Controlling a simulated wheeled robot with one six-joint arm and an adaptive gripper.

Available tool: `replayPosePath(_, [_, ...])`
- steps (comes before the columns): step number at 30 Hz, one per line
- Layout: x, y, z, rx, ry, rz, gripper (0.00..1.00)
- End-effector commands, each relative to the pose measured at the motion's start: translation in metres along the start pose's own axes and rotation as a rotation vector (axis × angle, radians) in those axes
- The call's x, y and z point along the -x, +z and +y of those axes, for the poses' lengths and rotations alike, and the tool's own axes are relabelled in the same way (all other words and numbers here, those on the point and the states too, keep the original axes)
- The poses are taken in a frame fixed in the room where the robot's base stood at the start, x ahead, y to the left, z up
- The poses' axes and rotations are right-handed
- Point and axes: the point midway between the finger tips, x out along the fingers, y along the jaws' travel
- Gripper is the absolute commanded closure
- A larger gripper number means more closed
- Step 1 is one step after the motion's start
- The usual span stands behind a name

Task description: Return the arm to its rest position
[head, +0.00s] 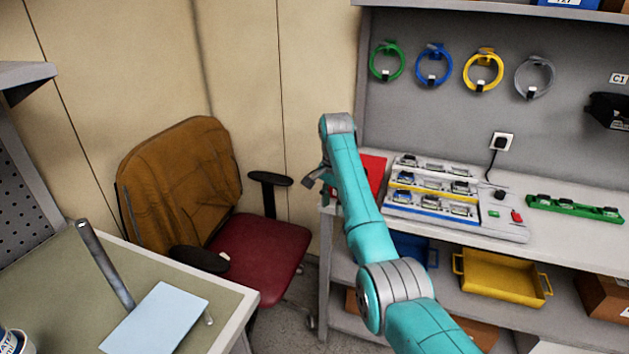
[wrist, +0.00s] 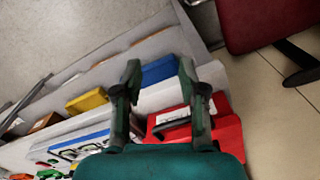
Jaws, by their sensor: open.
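My teal arm (head: 362,205) reaches up across the middle of the head view, over the left end of the right-hand bench. My gripper (head: 314,180) shows only in part there, at the arm's far end. In the wrist view my gripper (wrist: 160,75) has its two fingers spread apart, with nothing between the tips. A red object (wrist: 228,128) lies below and beyond the fingers; it is partly hidden by the arm in the head view (head: 376,172).
Coloured cable loops hang behind. A yellow tray (head: 502,278) sits on the lower shelf. A red-seated chair (head: 255,255) stands left, near a table with a pale blue sheet (head: 155,322).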

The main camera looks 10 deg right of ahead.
Motion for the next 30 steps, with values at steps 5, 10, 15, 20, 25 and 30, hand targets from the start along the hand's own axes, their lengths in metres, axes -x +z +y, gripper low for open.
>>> replayPosePath(5, [-0.057, 0.005, 0.005, 0.037, -0.033, 0.023, 0.59])
replayPosePath(10, [-0.132, 0.015, 0.016, 0.098, -0.095, 0.07, 0.59])
replayPosePath(15, [-0.199, 0.029, 0.035, 0.16, -0.155, 0.122, 0.59])
replayPosePath(20, [-0.255, 0.048, 0.059, 0.218, -0.209, 0.174, 0.59])
replayPosePath(25, [-0.305, 0.071, 0.09, 0.279, -0.264, 0.232, 0.59])
replayPosePath(30, [-0.345, 0.097, 0.127, 0.338, -0.315, 0.293, 0.59])
